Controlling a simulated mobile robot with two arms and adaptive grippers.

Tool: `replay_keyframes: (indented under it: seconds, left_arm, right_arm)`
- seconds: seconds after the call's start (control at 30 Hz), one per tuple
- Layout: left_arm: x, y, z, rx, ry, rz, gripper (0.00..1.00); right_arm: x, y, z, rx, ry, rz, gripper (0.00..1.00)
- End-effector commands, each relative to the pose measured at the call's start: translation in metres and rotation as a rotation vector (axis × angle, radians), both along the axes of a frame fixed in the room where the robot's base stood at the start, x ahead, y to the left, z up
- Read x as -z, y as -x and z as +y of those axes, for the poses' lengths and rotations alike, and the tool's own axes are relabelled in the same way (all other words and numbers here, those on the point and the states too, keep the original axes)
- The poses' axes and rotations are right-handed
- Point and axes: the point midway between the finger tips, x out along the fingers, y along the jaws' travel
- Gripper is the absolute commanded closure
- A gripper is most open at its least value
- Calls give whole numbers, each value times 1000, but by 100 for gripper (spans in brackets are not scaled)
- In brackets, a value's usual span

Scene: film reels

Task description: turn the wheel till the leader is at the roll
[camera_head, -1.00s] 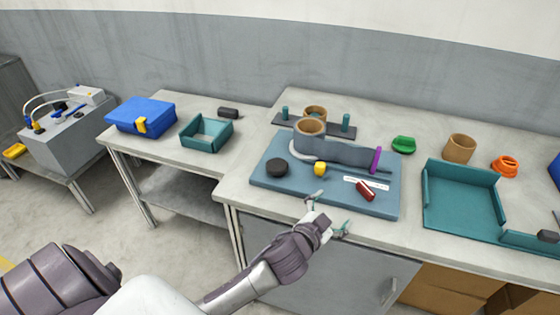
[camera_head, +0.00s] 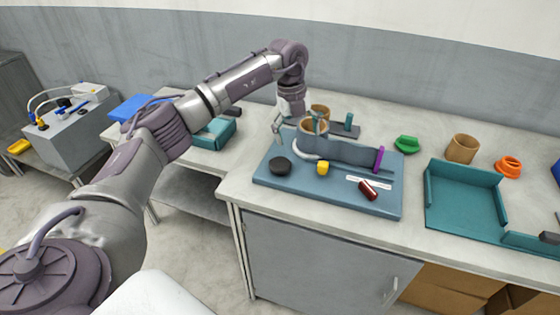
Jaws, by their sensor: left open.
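A blue board (camera_head: 330,202) lies on the bench. On it stand a brown roll (camera_head: 313,129) and a grey curved housing (camera_head: 345,150) with a purple piece (camera_head: 379,157) at its right end. A black disc (camera_head: 280,166), a yellow piece (camera_head: 322,168) and a dark red piece (camera_head: 368,190) are in front. I cannot tell which part is the wheel or the leader. My left gripper (camera_head: 297,129) points down at the brown roll, fingers apart, one left of it and one over its top. Contact cannot be told. My right gripper is out of view.
Behind stands a dark plate with teal posts (camera_head: 348,121) and a second brown roll (camera_head: 320,110). To the right are a green piece (camera_head: 406,144), a brown ring (camera_head: 462,148), an orange piece (camera_head: 508,167) and an empty teal tray (camera_head: 464,207).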

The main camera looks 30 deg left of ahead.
Motion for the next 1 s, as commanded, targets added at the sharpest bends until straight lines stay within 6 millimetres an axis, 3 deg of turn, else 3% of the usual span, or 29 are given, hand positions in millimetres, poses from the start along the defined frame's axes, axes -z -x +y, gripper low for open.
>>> replay_keyframes:
  seconds: [0.03, 0.1, 0.27, 0.8, 1.0]
  left_arm:
    - [-11, 3, 20, -43, -55, 24, 8]
    - [-20, 8, 39, -86, -107, 53, 8]
    - [-17, 12, 50, -115, -140, 75, 8]
    - [86, 13, 48, -108, -134, 75, 8]
    - [108, 12, 47, -109, -134, 72, 8]
  right_arm:
    - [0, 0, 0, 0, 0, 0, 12]
    - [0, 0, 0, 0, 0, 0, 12]
    - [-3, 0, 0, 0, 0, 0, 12]
    - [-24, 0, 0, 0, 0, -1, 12]
    - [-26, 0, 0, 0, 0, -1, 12]
